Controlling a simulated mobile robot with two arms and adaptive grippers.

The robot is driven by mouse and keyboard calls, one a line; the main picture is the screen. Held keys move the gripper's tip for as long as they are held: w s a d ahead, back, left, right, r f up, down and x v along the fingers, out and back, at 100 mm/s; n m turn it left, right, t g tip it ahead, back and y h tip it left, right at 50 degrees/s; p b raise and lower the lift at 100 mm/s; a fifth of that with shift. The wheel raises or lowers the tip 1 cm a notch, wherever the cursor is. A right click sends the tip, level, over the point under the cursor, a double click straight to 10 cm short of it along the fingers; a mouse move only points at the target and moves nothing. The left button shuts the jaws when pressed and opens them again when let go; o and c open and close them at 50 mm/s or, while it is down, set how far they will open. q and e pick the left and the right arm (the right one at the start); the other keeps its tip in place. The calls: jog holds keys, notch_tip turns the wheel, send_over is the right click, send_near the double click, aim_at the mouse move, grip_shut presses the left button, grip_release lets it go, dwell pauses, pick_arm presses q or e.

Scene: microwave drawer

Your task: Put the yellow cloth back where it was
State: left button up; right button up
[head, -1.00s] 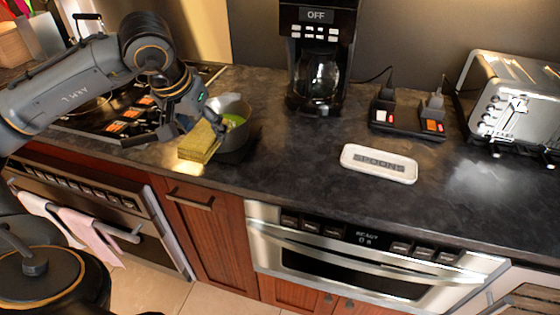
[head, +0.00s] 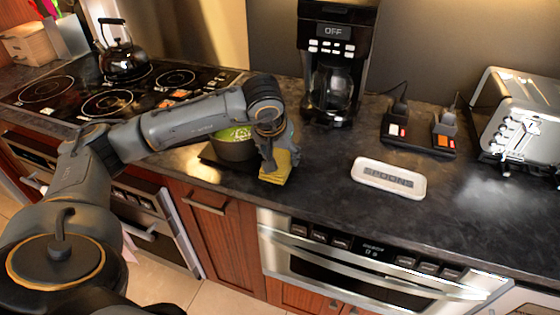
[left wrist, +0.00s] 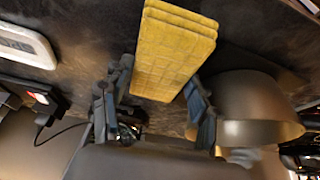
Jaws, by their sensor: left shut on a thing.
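The yellow cloth (head: 277,168) is a folded stack with a gridded surface. My left gripper (head: 270,150) is shut on it, just right of the pot and over the counter. In the left wrist view the cloth (left wrist: 174,50) sits between the two fingers of the left gripper (left wrist: 155,98). I cannot tell whether the cloth touches the counter. My right gripper is not in view.
A pot (head: 232,150) with green contents stands close left of the cloth; it also shows in the left wrist view (left wrist: 245,108). A coffee maker (head: 335,75) stands behind. A white spoon rest (head: 388,179) lies to the right, with bare counter (head: 325,165) between.

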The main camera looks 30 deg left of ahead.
aim_at(279, 160)
pick_arm(q)
notch_tip(279, 160, down, 2)
jog(key=shift+d+f+p, duration=0.1)
jog(key=shift+f+p, duration=0.15)
jog(key=shift+p, duration=0.3)
jog(key=shift+f, duration=0.45)
jog(key=o, duration=1.1)
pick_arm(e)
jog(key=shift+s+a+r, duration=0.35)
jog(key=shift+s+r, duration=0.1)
pick_arm(q)
jog(key=shift+r, duration=0.15)
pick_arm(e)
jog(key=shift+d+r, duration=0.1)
